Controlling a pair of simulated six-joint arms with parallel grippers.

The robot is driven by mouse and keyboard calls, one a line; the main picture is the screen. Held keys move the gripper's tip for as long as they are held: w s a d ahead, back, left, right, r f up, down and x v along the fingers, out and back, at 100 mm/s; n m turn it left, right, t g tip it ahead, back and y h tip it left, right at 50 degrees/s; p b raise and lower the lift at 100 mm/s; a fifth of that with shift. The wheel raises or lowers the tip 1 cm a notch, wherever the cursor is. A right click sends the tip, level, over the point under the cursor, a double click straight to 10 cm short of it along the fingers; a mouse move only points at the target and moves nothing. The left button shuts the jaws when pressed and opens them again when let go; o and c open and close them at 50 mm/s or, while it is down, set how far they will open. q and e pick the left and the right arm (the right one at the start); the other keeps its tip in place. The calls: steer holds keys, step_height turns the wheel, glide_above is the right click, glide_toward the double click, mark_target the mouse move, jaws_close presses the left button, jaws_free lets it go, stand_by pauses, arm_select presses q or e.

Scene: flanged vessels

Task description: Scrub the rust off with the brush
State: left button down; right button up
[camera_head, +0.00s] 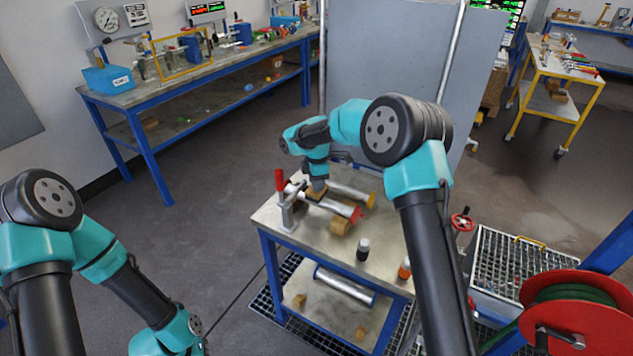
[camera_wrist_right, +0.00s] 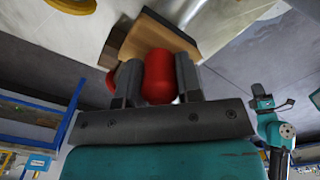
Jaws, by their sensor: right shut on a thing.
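In the head view my right gripper (camera_head: 317,184) is low over the work table, at a brown wooden block-like brush (camera_head: 315,193) on a silver pipe (camera_head: 330,205) with a red end (camera_head: 357,214). In the right wrist view the gripper (camera_wrist_right: 158,85) is shut on a rounded red grip (camera_wrist_right: 158,75), with the wooden brush body (camera_wrist_right: 150,42) just beyond it. The bristles and the contact with the pipe are hidden. I cannot make out any rust. My left arm reaches the bottom edge of the head view; part of an arm shows small in the wrist view, its jaws unclear.
A red-handled clamp (camera_head: 280,181) stands at the table's left edge. A second pipe with a yellow end (camera_head: 372,199) lies behind. A dark bottle (camera_head: 363,249) and an orange one (camera_head: 404,268) stand toward the front right.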

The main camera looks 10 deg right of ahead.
steer(key=shift+s+d, duration=1)
steer(key=shift+d, duration=0.1)
steer(key=shift+s+d, duration=0.75)
steer(key=shift+d, duration=0.05)
steer(key=shift+s+d+f, duration=0.2)
steer(key=shift+s+d, duration=0.05)
steer(key=shift+s, duration=0.05)
steer(key=shift+w+a+r, duration=0.1)
steer(key=shift+w+a, duration=0.95)
steer(key=shift+a, duration=0.1)
steer(key=shift+w+a, duration=0.1)
